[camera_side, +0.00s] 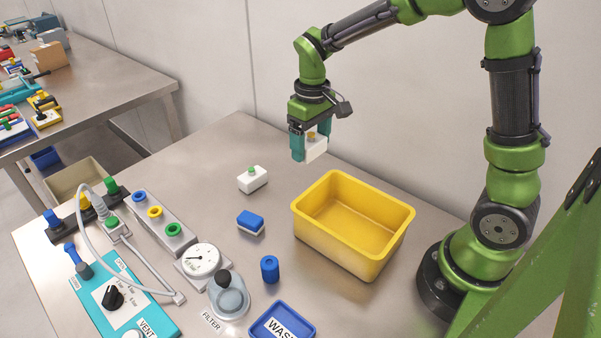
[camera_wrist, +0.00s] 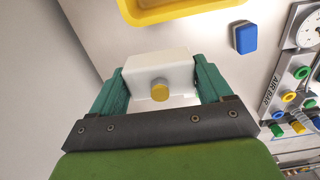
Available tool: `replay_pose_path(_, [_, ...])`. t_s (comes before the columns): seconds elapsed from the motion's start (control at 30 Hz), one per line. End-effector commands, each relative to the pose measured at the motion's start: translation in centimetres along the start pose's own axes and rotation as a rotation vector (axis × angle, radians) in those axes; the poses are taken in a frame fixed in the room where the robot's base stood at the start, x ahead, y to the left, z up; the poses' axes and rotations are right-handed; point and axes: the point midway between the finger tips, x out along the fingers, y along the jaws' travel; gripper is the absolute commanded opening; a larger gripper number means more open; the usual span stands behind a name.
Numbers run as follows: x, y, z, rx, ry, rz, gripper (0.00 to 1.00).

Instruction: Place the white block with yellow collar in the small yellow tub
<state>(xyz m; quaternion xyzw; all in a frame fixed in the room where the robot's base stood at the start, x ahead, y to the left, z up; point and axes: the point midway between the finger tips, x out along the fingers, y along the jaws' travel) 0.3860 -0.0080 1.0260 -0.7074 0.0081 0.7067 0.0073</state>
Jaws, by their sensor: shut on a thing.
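A white block with a yellow collar (camera_wrist: 158,68) is held between the teal fingers of my gripper (camera_wrist: 158,85), its yellow collar facing the wrist camera. In the side view the same block (camera_side: 316,149) hangs in the air in my gripper (camera_side: 311,145), behind and above the yellow tub. The yellow tub (camera_side: 350,247) stands on the steel table to the right of and nearer than the block, and looks empty. Its edge also shows at the top of the wrist view (camera_wrist: 180,12).
A white block with a green collar (camera_side: 252,180) and a blue-topped block (camera_side: 250,223) lie left of the tub. A blue cylinder (camera_side: 270,269) and a blue waste tray (camera_side: 282,322) are in front. A gauge (camera_side: 202,260) and a teal panel (camera_side: 120,300) fill the left front.

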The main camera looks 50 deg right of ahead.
Motion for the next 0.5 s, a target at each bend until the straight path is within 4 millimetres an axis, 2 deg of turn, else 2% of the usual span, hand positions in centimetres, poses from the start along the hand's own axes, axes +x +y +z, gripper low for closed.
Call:
replay_pose_path(0.03, [-0.4, -1.4, 1.9, -0.027, 0.002, -0.001, 0.46])
replay_pose_path(0.1, [-0.3, -2.7, 4.4, -0.047, 0.001, 0.000, 0.46])
replay_pose_path(0.23, [0.4, -4.1, 8.3, -0.064, 0.001, 0.000, 0.46])
replay_pose_path(0.33, [1.1, -4.3, 10.4, -0.060, 0.001, 0.001, 0.46])
replay_pose_path(0.5, [2.9, -4.1, 11.9, -0.033, -0.004, 0.001, 0.46])
